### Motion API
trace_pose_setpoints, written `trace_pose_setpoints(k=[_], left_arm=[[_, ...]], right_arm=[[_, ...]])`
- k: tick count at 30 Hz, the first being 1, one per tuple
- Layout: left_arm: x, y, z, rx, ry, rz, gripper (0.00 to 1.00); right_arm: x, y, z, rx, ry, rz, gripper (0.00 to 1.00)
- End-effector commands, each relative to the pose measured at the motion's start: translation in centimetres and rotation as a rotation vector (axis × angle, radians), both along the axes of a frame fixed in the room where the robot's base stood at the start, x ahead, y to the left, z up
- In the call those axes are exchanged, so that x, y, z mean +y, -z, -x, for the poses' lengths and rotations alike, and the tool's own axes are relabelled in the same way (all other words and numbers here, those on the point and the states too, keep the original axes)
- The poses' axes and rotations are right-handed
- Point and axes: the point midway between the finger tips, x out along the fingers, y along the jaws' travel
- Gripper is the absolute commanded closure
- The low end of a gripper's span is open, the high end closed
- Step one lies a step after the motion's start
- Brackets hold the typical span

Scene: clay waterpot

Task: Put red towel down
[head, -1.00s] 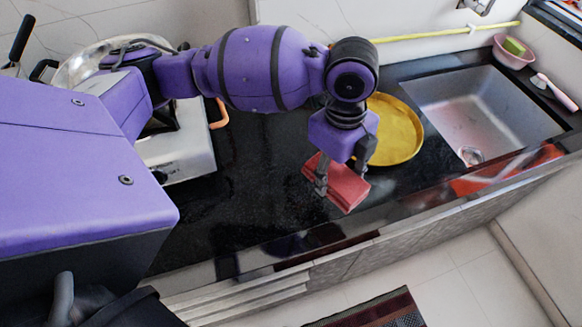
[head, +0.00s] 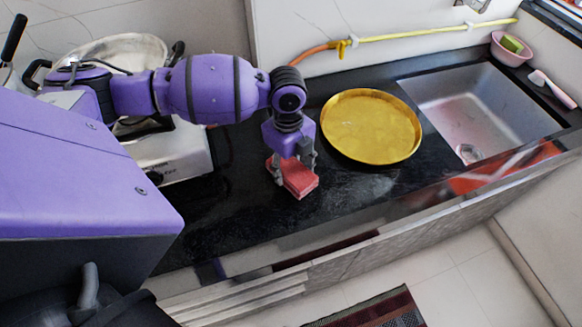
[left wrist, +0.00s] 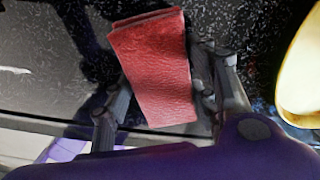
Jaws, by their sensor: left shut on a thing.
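The folded red towel (head: 301,183) is between the fingers of my left gripper (head: 293,172), over the black counter (head: 235,215) left of the gold tray. The left gripper points down and is shut on the towel. In the left wrist view the towel (left wrist: 152,62) lies between the two grey fingers (left wrist: 162,95), its far end sticking out past them. I cannot tell whether its underside touches the counter. My right gripper is not in view.
The round gold tray (head: 371,125) is right of the gripper, apart from it. A stove (head: 180,155) is on the left and a metal sink (head: 475,105) on the right. Bare counter lies toward the front edge.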

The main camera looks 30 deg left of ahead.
Motion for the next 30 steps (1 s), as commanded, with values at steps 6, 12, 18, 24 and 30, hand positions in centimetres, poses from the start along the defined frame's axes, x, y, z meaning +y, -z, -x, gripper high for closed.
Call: trace_pose_setpoints(k=[6,12,18,24,30], left_arm=[[0.04,0.61,-0.14,-0.004,-0.001,-0.001,0.68],[0.03,0.94,-0.10,-0.003,-0.001,0.000,0.68],[0.03,0.95,-0.10,-0.003,-0.001,-0.001,0.29],[0.02,0.94,-0.10,-0.003,-0.001,-0.001,0.29],[0.04,0.19,-0.16,-0.004,0.000,-0.001,0.29]], right_arm=[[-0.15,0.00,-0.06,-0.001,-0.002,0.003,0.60],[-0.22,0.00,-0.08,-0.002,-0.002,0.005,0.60],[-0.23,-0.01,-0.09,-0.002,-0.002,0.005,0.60],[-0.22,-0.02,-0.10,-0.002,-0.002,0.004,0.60],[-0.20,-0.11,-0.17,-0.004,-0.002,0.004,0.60]])
